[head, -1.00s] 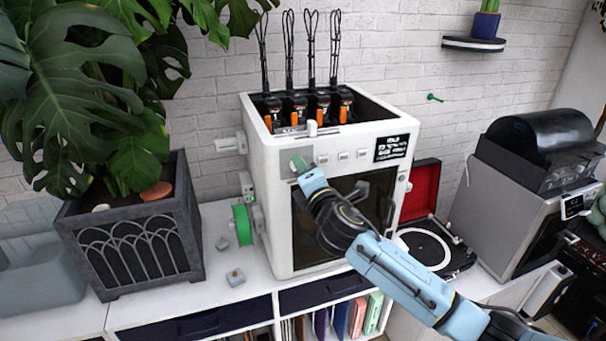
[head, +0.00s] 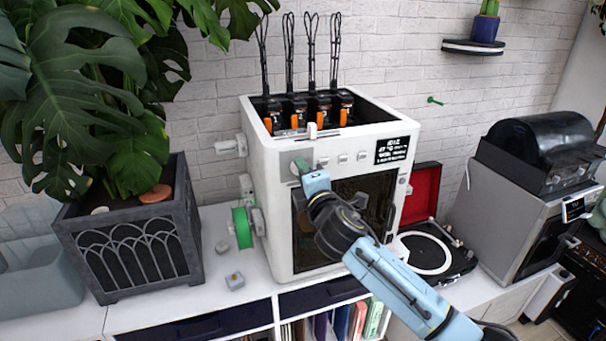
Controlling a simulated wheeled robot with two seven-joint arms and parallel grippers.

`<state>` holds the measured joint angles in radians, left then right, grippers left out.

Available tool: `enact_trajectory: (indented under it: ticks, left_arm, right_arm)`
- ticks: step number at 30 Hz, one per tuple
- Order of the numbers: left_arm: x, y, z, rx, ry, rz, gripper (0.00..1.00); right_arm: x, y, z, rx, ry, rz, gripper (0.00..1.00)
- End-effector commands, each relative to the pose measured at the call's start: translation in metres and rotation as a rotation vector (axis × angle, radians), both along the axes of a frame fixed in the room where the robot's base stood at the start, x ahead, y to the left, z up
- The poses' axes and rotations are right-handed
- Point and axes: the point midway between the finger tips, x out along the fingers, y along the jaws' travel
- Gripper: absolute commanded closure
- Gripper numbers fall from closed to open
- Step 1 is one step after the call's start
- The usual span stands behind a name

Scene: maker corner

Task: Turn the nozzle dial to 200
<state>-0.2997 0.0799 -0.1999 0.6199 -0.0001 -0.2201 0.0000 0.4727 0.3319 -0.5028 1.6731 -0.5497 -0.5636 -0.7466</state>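The white 3D printer (head: 279,235) stands on the white cabinet top in the middle of the head view. A greenish dial (head: 300,165) sits at the upper left of its front panel. My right gripper (head: 303,171) is at this dial, its fingers mostly hidden behind its own blue body, so I cannot see whether it is open or shut. The small black display (head: 392,149) at the panel's upper right shows white text, too small to read. The dial's marks are hidden or too small to read. My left gripper is not in view.
A large potted plant (head: 135,250) stands left of the printer, its leaves reaching toward it. A green filament spool (head: 242,228) is on the printer's left side. A red-lidded turntable (head: 432,250) and a grey machine (head: 505,205) stand to the right.

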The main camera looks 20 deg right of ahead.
Motion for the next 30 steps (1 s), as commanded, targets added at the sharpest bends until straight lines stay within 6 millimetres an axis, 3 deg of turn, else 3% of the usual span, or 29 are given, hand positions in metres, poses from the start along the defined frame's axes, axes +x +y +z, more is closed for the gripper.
enact_trajectory:
  ticks: [1, 5, 17, 23, 30]
  left_arm:
    - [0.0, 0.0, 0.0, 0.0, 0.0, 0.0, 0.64]
    - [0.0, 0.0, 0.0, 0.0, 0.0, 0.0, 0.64]
    - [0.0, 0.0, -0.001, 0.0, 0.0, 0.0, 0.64]
    - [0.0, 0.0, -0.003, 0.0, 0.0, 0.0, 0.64]
    - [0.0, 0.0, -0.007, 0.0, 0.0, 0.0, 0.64]
  right_arm:
    - [0.0, 0.0, 0.0, -0.001, -0.001, 0.0, 0.65]
    - [0.0, 0.0, 0.0, -0.001, -0.001, 0.0, 0.49]
    - [-0.007, -0.001, -0.001, -0.002, 0.0, 0.0, 0.49]
    - [-0.036, -0.002, -0.004, -0.003, 0.0, 0.002, 0.49]
    - [-0.086, -0.005, -0.006, -0.001, 0.0, 0.002, 0.49]
